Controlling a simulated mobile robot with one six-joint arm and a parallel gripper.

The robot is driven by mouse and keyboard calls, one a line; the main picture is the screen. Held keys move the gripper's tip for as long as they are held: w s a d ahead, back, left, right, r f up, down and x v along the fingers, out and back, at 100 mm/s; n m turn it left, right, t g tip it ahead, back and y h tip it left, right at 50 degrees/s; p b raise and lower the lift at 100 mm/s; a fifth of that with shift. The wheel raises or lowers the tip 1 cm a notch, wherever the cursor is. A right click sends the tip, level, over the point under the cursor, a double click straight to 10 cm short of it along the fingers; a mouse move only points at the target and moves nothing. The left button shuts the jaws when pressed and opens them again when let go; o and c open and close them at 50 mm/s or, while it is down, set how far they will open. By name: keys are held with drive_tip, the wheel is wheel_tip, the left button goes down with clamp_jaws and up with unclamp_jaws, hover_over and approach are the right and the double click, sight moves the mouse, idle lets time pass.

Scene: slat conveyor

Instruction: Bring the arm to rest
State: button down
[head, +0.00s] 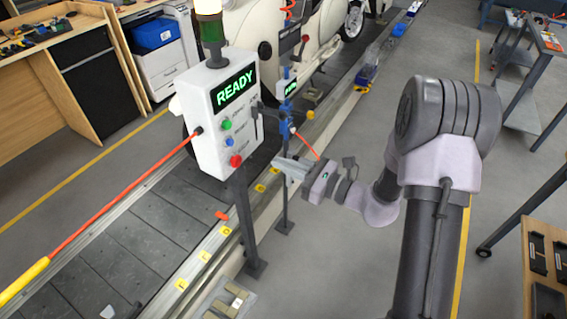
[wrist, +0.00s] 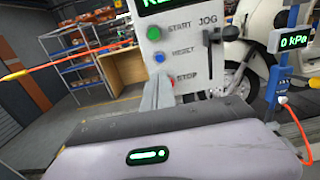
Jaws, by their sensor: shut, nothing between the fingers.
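My gripper (head: 284,166) is at the end of my arm, in the middle of the head view. Its fingers are together and hold nothing. They point left, toward the post below the white control box (head: 222,115). In the wrist view the fingers (wrist: 157,90) stand in front of the lower part of the control box (wrist: 185,45), overlapping it near the red STOP button (wrist: 165,82); whether they touch it I cannot tell. The box's screen (head: 233,88) reads READY in green. A green and a blue button show above the red one.
The slat conveyor (head: 150,235) runs behind the box, with scooters further along. An orange rod (head: 115,205) reaches left from the box. A blue gauge stand (head: 288,100) stands close behind my gripper; its display reads 0 kPa in the wrist view.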

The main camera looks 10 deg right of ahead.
idle(0.3)
drive_tip(key=s+a+r+n+g+h+b, duration=0.1)
drive_tip(key=s+a+r+n+g, duration=0.2)
drive_tip(key=s+a+n+g, duration=0.25)
drive_tip(key=s+a+r+n+g, duration=0.35)
drive_tip(key=s+n, duration=0.25)
drive_tip(key=s, duration=0.3)
drive_tip(key=s+d+n+h+b, duration=0.2)
drive_tip(key=s+d+n+h, duration=0.3)
drive_tip(key=s, duration=0.5)
drive_tip(key=s+d+r+n+t+h, duration=0.2)
drive_tip(key=d+n+t+h, duration=0.1)
drive_tip(key=d+h, duration=0.3)
drive_tip(key=shift+d+n+t, duration=0.4)
drive_tip(key=shift+d+n, duration=0.25)
drive_tip(key=shift+n, duration=0.2)
drive_tip(key=shift+a+r, duration=0.1)
drive_tip(key=shift+a, duration=0.05)
